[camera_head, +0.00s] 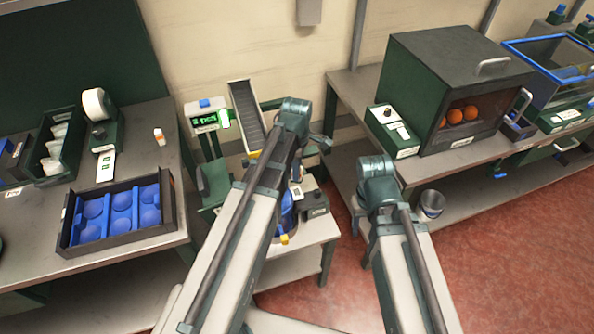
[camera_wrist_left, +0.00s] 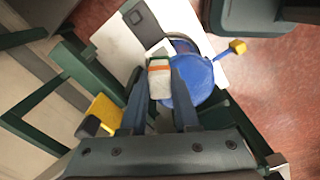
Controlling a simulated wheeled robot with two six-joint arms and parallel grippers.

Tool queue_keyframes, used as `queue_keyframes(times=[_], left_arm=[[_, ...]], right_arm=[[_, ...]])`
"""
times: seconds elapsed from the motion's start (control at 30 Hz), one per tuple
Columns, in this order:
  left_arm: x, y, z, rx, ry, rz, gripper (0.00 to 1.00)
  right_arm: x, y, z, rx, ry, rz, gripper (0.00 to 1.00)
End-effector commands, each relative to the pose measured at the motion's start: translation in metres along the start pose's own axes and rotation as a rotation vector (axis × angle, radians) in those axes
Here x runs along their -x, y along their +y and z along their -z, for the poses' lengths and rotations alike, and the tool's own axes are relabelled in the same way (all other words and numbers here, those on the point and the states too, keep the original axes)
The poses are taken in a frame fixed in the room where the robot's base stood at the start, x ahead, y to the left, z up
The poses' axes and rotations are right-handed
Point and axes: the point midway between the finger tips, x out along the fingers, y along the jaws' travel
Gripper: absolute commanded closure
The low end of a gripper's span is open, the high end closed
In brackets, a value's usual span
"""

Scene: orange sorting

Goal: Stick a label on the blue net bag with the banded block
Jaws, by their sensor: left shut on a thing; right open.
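My left gripper (camera_wrist_left: 160,95) is shut on the banded block (camera_wrist_left: 160,78), a small white block with an orange band. The blue net bag (camera_wrist_left: 200,82) is just beyond the fingertips; I cannot tell whether the block touches it. The bag has a yellow tag (camera_wrist_left: 237,47) at the end of its blue neck. In the head view the bag (camera_head: 287,222) stands on the small middle table, partly hidden by my left arm, which also hides the left fingers. My right gripper (camera_head: 358,207) is open beside that table, its fingers mostly hidden behind the wrist.
A dark box (camera_head: 315,205) with a label is beside the bag. A conveyor (camera_head: 247,115) and a green display (camera_head: 205,120) stand behind. A tray with blue cups (camera_head: 70,238) is on the left table. A green cabinet (camera_head: 415,85) holding oranges is at right.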

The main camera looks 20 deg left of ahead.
Motion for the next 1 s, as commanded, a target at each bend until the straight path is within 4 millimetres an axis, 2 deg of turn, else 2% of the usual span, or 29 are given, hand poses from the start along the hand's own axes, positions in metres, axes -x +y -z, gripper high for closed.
queue_keyframes(times=[0.7, 1.0], left_arm=[[-0.056, 0.000, 0.000, 0.001, 0.000, 0.000, 1.00], [-0.059, 0.000, 0.000, 0.001, 0.000, 0.000, 1.00]], right_arm=[[-0.055, -0.005, 0.003, 0.000, 0.000, 0.000, 0.43], [-0.058, -0.005, 0.003, 0.000, 0.000, 0.000, 0.43]])
